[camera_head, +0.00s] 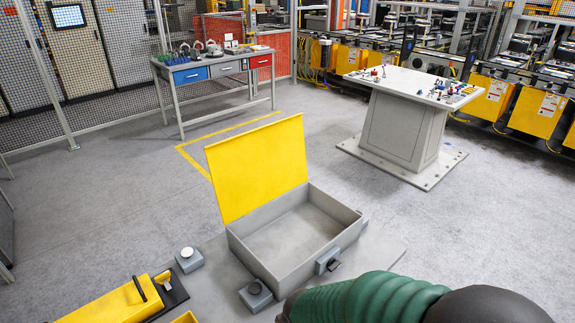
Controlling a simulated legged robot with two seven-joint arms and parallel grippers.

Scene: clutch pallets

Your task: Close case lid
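The grey case (300,235) stands open on a grey surface in front of me, and its inside looks empty. Its yellow lid (257,167) stands raised at the back left edge, tilted slightly back. A latch (328,261) sits on the front right wall. A green ribbed arm sleeve of mine with a dark rounded part comes in at the lower right, close to the case's front corner. No gripper fingers show on it. My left gripper is not in view, nor is my right.
A yellow box with a black handle (139,288) lies at the lower left. A grey pedestal table (408,117) and a workbench (217,66) stand farther back, with open floor between.

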